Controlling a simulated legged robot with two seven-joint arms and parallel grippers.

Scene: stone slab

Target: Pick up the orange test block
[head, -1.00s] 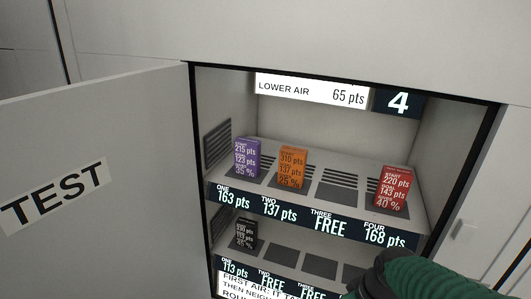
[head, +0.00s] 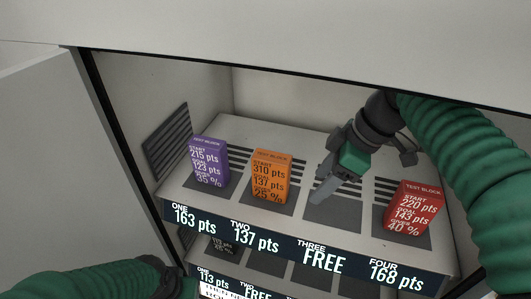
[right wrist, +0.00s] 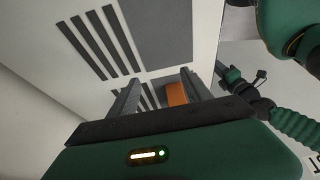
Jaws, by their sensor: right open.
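The orange test block (head: 270,176) stands upright on the pad over label TWO on the upper shelf. My right gripper (head: 322,194) reaches in from the right, over the pad for slot THREE, to the right of the orange block and apart from it. It is open and empty. In the right wrist view, the orange block (right wrist: 176,94) shows partly between the two fingers (right wrist: 160,88), beyond them. My left arm shows at the bottom left of the head view; its fingers cannot be made out.
A purple block (head: 208,163) stands left of the orange one, and a red block (head: 411,209) stands on slot FOUR at the right. A dark block (head: 222,245) sits on the lower shelf. The cabinet's top edge and side walls enclose the shelf.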

